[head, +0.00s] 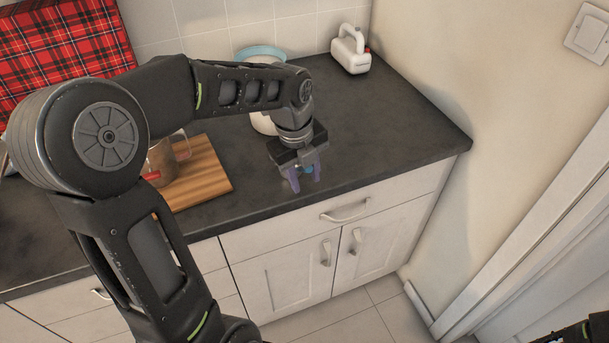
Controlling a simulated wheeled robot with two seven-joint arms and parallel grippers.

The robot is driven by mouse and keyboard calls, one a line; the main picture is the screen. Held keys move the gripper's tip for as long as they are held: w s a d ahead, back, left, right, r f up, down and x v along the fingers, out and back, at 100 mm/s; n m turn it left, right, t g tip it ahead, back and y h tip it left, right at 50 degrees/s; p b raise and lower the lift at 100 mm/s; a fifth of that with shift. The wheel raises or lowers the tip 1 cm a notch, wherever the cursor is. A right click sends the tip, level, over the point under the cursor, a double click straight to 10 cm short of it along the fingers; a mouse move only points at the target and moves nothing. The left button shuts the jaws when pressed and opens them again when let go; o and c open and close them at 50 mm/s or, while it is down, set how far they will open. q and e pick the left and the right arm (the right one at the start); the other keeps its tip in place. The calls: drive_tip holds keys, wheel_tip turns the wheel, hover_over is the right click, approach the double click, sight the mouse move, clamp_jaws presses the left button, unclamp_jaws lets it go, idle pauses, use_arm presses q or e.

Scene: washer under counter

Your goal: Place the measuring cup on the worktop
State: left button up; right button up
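My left gripper (304,182) points down near the front edge of the dark worktop (377,127). Its two purplish fingertips stand apart, low over the worktop or touching it. A small blue patch (307,169) shows between them, too small to tell whether it is part of the gripper or a thing held. A see-through, brownish vessel with a handle (161,163) stands on a wooden board (207,172), partly hidden by my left arm. I cannot tell for sure which thing is the measuring cup.
A white container with a teal top (261,51) is behind my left arm. A red tartan case (66,38) is at the back left. The worktop's right part is clear.

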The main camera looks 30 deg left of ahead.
use_arm(q)
drive_tip(key=shift+r, duration=0.1)
wheel_tip(320, 180, up, 12)
drive_tip(key=s, duration=0.1)
drive_tip(key=shift+s+a, duration=0.3)
drive_tip(key=shift+a, duration=0.05)
idle(0.7)
